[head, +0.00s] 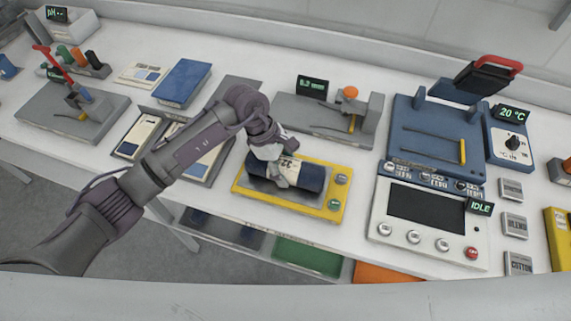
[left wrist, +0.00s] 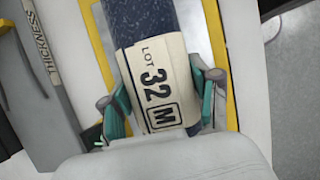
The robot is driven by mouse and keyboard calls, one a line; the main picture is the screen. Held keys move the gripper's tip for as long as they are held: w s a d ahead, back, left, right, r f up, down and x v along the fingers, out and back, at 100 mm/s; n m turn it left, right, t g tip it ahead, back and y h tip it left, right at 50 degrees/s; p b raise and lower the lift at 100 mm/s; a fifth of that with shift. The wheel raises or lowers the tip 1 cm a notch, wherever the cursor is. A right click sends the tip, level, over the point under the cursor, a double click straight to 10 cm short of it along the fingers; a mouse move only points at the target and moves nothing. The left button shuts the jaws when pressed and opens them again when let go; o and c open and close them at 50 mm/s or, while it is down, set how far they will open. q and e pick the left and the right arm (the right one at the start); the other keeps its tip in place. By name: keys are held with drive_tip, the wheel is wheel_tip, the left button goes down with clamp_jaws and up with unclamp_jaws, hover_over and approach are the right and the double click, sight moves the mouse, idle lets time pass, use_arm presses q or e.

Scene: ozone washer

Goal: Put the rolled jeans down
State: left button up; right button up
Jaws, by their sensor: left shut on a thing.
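The rolled jeans (head: 312,177) are a dark blue roll with a cream label band. In the left wrist view the roll (left wrist: 140,22) carries a label (left wrist: 158,85) reading "LOT 32 M". My left gripper (head: 276,170) comes down from above and is shut around the roll at the band. In the left wrist view its green-padded fingers (left wrist: 165,98) press on both sides of the label. The roll is at a yellow-framed station with a grey plate (head: 335,205); I cannot tell whether it touches the plate. My right gripper is not in view.
A grey thickness gauge (head: 325,118) stands behind the station. A white control panel (head: 428,222) marked "IDLE" and a blue press (head: 435,135) stand to the right. Blue-covered and cream pads lie to the left. Colored bins (head: 305,256) sit below the bench's front edge.

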use_arm(q)
drive_tip(key=o, duration=1.5)
drive_tip(key=shift+c, duration=0.2)
drive_tip(key=shift+r, duration=0.1)
drive_tip(key=shift+w+r, duration=0.1)
drive_tip(key=shift+r, duration=0.05)
drive_tip(key=b+v, duration=0.4)
drive_tip(key=v, duration=0.6)
drive_tip(key=shift+a+r, duration=0.15)
drive_tip(key=shift+r, duration=0.1)
drive_tip(key=shift+a+r+b, duration=0.15)
drive_tip(key=shift+r+b, duration=0.15)
drive_tip(key=shift+r, duration=0.2)
